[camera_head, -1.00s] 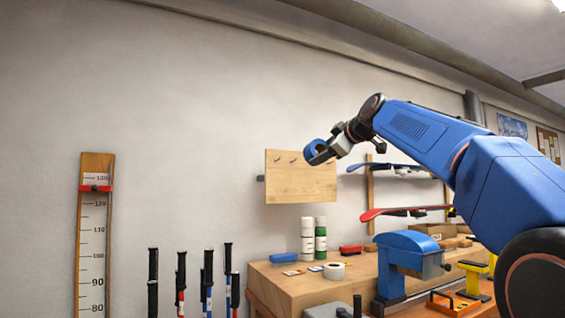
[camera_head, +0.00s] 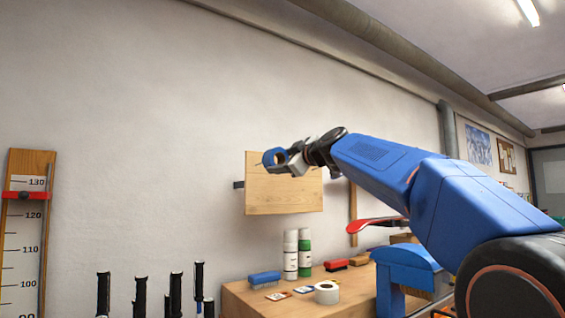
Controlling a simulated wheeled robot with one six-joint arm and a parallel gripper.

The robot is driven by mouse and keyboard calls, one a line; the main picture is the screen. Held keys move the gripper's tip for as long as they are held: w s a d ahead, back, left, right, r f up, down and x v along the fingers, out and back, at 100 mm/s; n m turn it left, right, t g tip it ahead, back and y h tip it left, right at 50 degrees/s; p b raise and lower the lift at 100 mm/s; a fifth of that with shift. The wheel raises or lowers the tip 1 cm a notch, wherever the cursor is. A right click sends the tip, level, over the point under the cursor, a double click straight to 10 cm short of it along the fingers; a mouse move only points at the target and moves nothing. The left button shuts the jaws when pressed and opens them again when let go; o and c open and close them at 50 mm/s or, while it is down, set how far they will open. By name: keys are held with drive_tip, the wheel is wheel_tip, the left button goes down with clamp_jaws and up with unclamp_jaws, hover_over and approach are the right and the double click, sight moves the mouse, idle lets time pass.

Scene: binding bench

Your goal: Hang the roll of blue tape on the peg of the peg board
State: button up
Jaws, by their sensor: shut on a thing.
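The roll of blue tape (camera_head: 268,158) is held in my gripper (camera_head: 284,163), which is shut on it. The roll is seen nearly edge-on to the side, with its opening partly showing. The wooden peg board (camera_head: 284,197) is on the wall behind it. In this view the roll and gripper overlap the board's upper part. The pegs are hidden or too small to make out behind the gripper. How far the roll stands from the board cannot be told.
A wooden bench (camera_head: 243,300) stands below, with white and green cans (camera_head: 304,252), a blue brush (camera_head: 264,279) and a white tape roll (camera_head: 327,292). The wall at left is clear above the poles.

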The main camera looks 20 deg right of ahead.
drive_tip(key=shift+f+x, duration=0.15)
drive_tip(key=shift+x, duration=2.65)
drive_tip(key=shift+f+x, duration=0.15)
drive_tip(key=shift+x, duration=2.6)
drive_tip(key=shift+w+f, duration=0.15)
drive_tip(key=shift+f, duration=0.15)
drive_tip(key=shift+a+f, duration=0.1)
drive_tip(key=shift+f, duration=0.1)
drive_tip(key=shift+c, duration=0.4)
drive_tip(key=o, duration=1.1)
drive_tip(key=shift+w, duration=0.1)
drive_tip(key=shift+o, duration=1.1)
drive_tip(key=shift+r, duration=0.1)
drive_tip(key=shift+v, duration=5.1)
